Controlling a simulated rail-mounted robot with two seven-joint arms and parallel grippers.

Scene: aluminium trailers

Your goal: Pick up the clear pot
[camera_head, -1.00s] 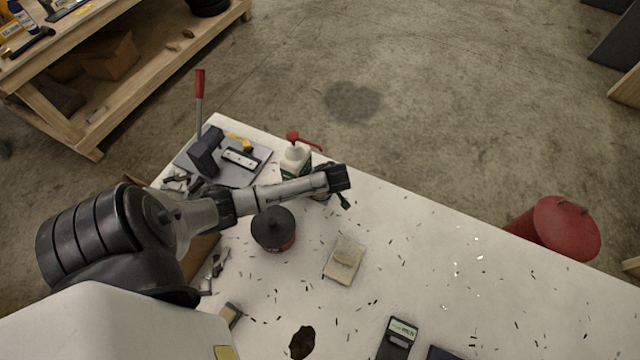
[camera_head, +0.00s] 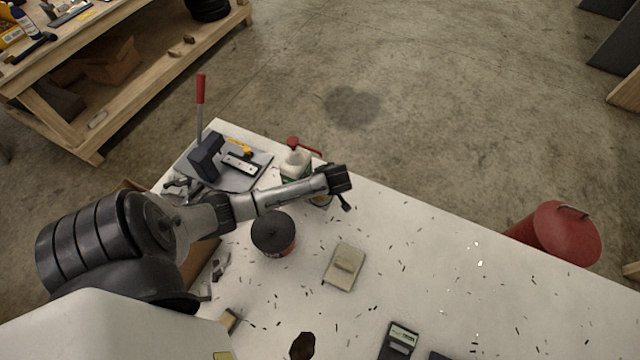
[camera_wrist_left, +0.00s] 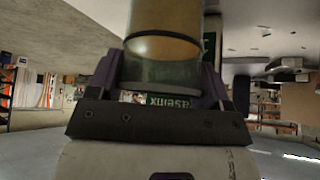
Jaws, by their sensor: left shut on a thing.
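The clear pot (camera_wrist_left: 162,68) fills the upper middle of the left wrist view, see-through with an amber part and a dark band. My left gripper (camera_wrist_left: 157,82) has its two purple-grey fingers on either side of it and is shut on it. In the head view my left gripper (camera_head: 341,187) is over the back part of the white table; the pot is mostly hidden beneath the arm there, so its height above the table is unclear. My right gripper is in neither view.
A white-and-green bottle with a red top (camera_head: 296,164) stands just behind the left gripper. A black-lidded tin (camera_head: 272,232) and a beige block (camera_head: 344,266) are in front. A lever tool (camera_head: 207,158) stands at the back left. The table's right side holds only scattered bits.

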